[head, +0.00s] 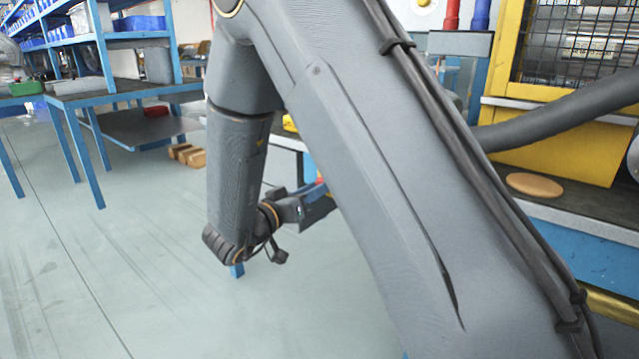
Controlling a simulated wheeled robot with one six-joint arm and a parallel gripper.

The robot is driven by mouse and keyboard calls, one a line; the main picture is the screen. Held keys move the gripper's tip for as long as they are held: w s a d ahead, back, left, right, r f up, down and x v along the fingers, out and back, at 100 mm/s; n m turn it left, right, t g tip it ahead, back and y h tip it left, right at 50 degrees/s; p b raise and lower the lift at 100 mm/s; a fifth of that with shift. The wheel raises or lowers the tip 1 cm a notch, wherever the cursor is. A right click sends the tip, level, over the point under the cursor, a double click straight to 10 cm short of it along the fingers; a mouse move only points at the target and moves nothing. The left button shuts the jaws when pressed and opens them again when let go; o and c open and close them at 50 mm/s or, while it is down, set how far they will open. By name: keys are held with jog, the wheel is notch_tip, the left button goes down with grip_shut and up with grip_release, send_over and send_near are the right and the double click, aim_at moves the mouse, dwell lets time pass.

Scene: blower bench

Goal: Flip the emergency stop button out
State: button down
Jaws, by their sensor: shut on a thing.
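My gripper (314,208) is small in the head view, low in the middle, and points right towards the bench edge. My own arm covers much of the picture and hides most of the space in front of the gripper. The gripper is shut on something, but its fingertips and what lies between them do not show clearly. A small red patch (321,181) shows just above the gripper, next to the arm's edge. I cannot tell whether it is the emergency stop button. No other part that could be the button is clear.
The bench (600,225) with a blue front runs along the right. On it are a round tan disc (535,185) and a yellow machine (565,145) with a mesh window. Blue shelving (105,60) and a low table stand at the back left.

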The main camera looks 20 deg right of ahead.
jog(key=shift+s+a, duration=0.15)
jog(key=shift+a, duration=0.05)
jog(key=c, duration=1.4)
grip_release()
jog(key=shift+o, duration=0.2)
jog(key=p+v, duration=0.2)
jog(key=v, duration=0.5)
jog(key=shift+s+a, duration=0.25)
jog(key=shift+a, duration=0.05)
